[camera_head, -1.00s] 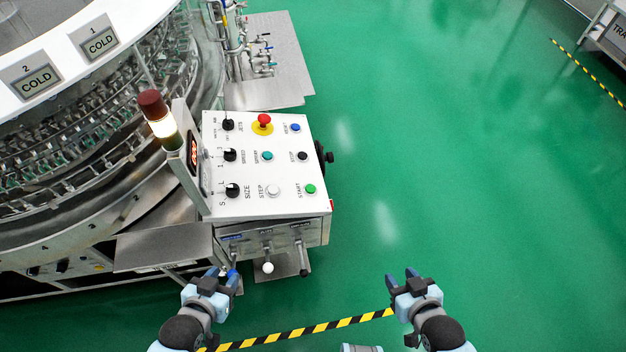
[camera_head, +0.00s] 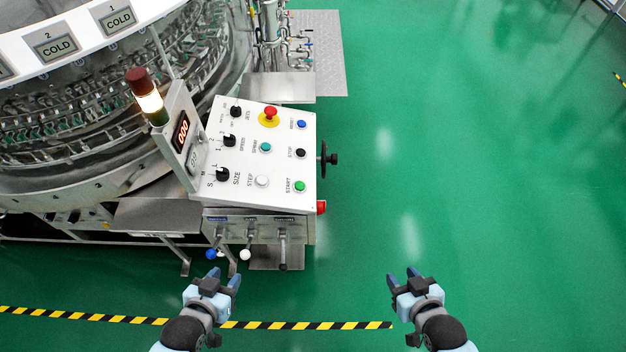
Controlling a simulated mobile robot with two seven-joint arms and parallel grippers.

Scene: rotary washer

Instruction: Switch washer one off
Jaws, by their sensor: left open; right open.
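The rotary washer (camera_head: 60,185) fills the left of the head view. Its white control panel (camera_head: 283,158) carries a red emergency button on a yellow disc (camera_head: 270,115), a blue reset button (camera_head: 301,124), a black stop button (camera_head: 299,153), a green start button (camera_head: 299,186), and black knobs for speed (camera_head: 229,140) and size (camera_head: 222,174). The display (camera_head: 182,131) beside it reads red zeros. The lamp tower (camera_head: 148,97) glows white in the middle. My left gripper (camera_head: 222,278) is open and empty, below the panel's levers. My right gripper (camera_head: 403,277) is open and empty over the floor.
Several levers (camera_head: 283,250) with ball ends hang under the panel. A black handwheel (camera_head: 328,160) and a red button (camera_head: 321,207) stick out at its right side. A striped floor line (camera_head: 90,317) runs in front. Green floor (camera_head: 480,190) is clear to the right.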

